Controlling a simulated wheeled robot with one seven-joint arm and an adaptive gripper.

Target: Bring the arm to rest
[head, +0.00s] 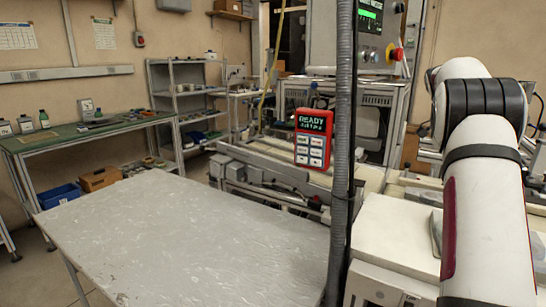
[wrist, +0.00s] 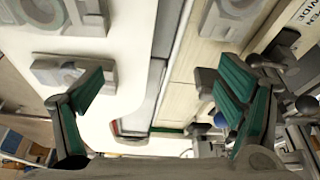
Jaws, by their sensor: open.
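My arm (head: 487,205), white with dark joint bands, rises along the right side of the head view and bends away at the top. The head view does not show my gripper. In the wrist view, my gripper (wrist: 165,85) is open, its two green-padded fingers wide apart at left and right. Nothing is between the fingers. Beyond them are a white machine surface (wrist: 130,65) and a cream panel (wrist: 185,85); I see no contact with either.
A bare grey table (head: 190,235) fills the front left in the head view. A vertical post with a ribbed hose (head: 342,150) and a red control box (head: 313,138) reading READY stand left of my arm. A green-topped bench (head: 85,132) is at the back left.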

